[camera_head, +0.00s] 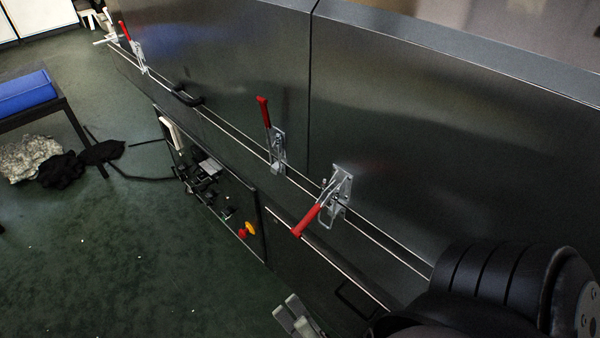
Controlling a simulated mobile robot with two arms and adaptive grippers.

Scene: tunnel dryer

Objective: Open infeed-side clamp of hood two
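Several toggle clamps with red handles sit along the lower edge of the steel hoods. The clamp just right of the hood seam (341,184) has its red handle swung out and down to the lower left. The clamp just left of the seam (278,150) has its handle pointing up, against the hood. Another clamp (138,55) at the far upper left also has its handle up. Only the grey fingertips of my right gripper (291,318) show at the bottom edge, below the lowered handle and apart from it. Their opening is unclear. My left gripper is out of view.
A black hood handle (186,95) sits between the upper-left clamps. Below the hoods is an open panel with dark fittings and a red and yellow knob (247,231). Green floor is mostly clear.

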